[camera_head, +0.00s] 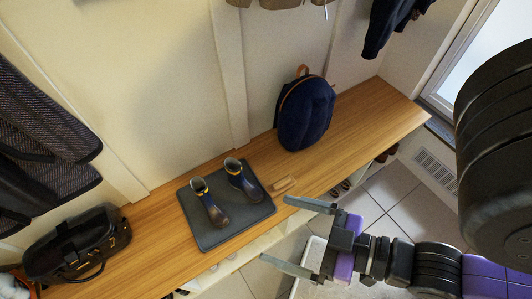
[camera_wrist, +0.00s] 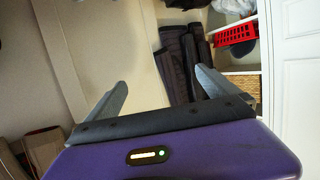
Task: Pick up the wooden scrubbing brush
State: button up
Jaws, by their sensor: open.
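A small wooden block-like item, which looks like the scrubbing brush (camera_head: 284,184), lies on the wooden bench just right of the grey boot mat in the head view. Its bristles cannot be made out. My gripper (camera_head: 274,232) is open and empty, with its two grey fingers spread apart near the bench's front edge. The upper finger's tip is a little below and right of the brush in the picture. In the wrist view my gripper (camera_wrist: 158,90) also shows open with nothing between the fingers, and the brush is not seen there.
A grey mat (camera_head: 208,235) with a pair of boots (camera_head: 214,202) lies left of the brush. A navy backpack (camera_head: 306,113) stands behind it, and a black bag (camera_head: 75,245) sits at the left on the bench (camera_head: 375,118). Bench top right of the brush is clear.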

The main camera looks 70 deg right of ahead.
aim_at(275, 190)
jog(key=i+j+z, duration=0.45)
jog(key=j, duration=0.2)
jog(key=j+z, duration=0.25)
jog(key=i+j, duration=0.05)
jog(key=j, duration=0.05)
